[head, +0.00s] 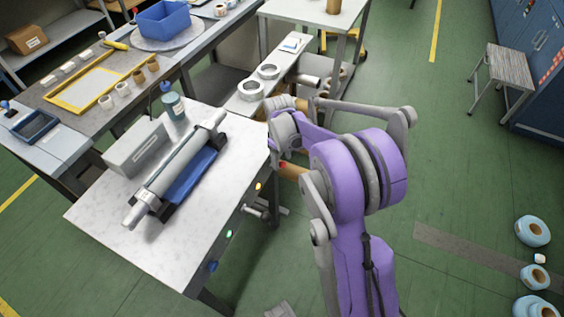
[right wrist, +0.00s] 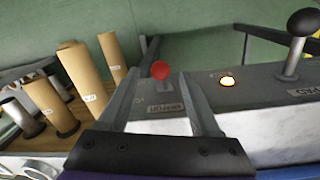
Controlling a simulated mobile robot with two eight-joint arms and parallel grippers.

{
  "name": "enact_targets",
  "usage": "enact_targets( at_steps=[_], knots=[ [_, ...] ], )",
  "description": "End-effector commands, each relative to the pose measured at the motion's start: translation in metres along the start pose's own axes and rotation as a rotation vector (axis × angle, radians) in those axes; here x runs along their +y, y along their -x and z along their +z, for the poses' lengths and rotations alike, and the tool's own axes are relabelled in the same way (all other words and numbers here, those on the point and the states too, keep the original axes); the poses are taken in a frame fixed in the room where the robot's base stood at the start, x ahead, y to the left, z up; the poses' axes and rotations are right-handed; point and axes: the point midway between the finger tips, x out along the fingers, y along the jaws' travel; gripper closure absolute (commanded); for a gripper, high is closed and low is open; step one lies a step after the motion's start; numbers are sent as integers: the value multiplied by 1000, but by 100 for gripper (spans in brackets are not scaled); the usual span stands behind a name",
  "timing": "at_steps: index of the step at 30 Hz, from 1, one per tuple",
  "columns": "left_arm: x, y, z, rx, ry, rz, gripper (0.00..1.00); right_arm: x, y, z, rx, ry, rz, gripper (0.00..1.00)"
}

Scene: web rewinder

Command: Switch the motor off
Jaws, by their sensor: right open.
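In the right wrist view, a round red knob (right wrist: 160,70) stands on the grey control panel (right wrist: 260,122), between the tips of my right gripper (right wrist: 158,84). The gripper's fingers are apart and hold nothing; I cannot tell whether they touch the knob. A lit amber button (right wrist: 227,82) is on the panel to the right. The labels are too blurred to read. In the head view, my purple right arm reaches the far end of the machine table's front edge, and its fingers are mostly hidden. My left gripper is not in view.
A lever with a black ball (right wrist: 302,22) stands up at the panel's right. Brown cores (right wrist: 80,72) stand on the left. In the head view, the white table (head: 130,238) carries a roller (head: 178,165); green (head: 229,234) and blue (head: 212,266) buttons line its front.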

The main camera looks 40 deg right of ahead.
Motion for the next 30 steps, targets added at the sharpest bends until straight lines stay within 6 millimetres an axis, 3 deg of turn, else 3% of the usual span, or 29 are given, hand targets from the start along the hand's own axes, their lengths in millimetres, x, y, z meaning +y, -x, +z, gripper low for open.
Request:
enact_targets(
  at_steps=[6,15,26,30],
  knots=[
    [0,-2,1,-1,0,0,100,0,-20,0,0,0,0,36],
    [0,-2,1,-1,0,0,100,0,-21,0,0,0,0,36],
    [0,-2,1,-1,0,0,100,0,-21,0,0,0,0,100],
    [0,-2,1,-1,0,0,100,0,-21,0,0,0,0,100]
  ],
)
